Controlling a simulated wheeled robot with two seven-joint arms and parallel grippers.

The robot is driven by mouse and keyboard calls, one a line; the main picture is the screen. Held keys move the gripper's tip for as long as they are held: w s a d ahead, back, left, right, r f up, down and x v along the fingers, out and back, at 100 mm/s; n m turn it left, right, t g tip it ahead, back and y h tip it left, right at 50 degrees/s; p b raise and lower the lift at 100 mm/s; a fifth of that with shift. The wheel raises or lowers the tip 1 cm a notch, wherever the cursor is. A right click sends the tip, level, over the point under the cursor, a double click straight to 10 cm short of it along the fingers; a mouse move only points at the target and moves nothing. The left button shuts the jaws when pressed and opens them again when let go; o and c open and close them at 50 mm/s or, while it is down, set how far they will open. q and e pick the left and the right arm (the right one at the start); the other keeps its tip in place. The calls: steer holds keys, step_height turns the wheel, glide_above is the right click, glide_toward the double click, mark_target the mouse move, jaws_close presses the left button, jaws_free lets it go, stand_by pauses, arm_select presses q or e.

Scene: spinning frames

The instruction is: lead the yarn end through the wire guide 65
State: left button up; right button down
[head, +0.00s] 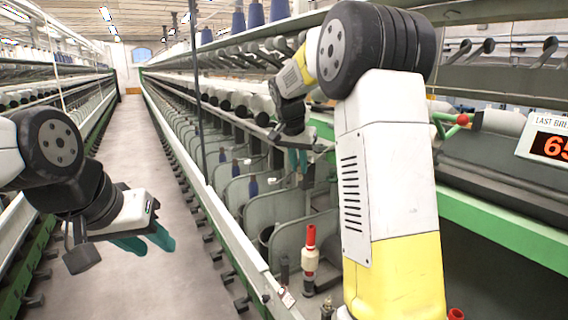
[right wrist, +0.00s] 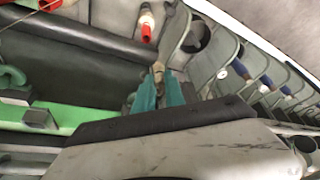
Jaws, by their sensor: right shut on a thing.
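My right gripper (head: 298,161) is in front of the row of spindle positions in the head view, its teal fingers pointing down. In the right wrist view its fingers (right wrist: 158,94) are close together on a small tan piece (right wrist: 158,68) at their tips, which looks like the yarn end. The yarn strand itself is too thin to make out. I cannot pick out the wire guide for 65 in either view. My left gripper (head: 144,243) hangs over the aisle floor at the left, its teal fingers apart and empty.
A red-topped bobbin (head: 310,250) stands at the near spindle position, with grey curved separators (head: 308,228) beside it. A display (head: 552,146) reading about 65 is at the right. A green rail (head: 500,222) runs below it. The aisle (head: 160,180) is clear.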

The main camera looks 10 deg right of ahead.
steer(key=shift+w+d+f, duration=0.2)
steer(key=shift+d+f, duration=0.1)
steer(key=shift+d, duration=0.25)
steer(key=shift+w+d+f, duration=0.25)
steer(key=shift+d+f, duration=0.05)
steer(key=shift+d, duration=0.3)
steer(key=shift+w+d+f, duration=0.2)
steer(key=shift+d+f, duration=0.1)
steer(key=shift+d, duration=0.25)
steer(key=s+a+r, duration=0.2)
steer(key=a+r, duration=0.1)
steer(key=a, duration=0.4)
steer(key=shift+s+r, duration=0.3)
steer(key=shift+r, duration=0.1)
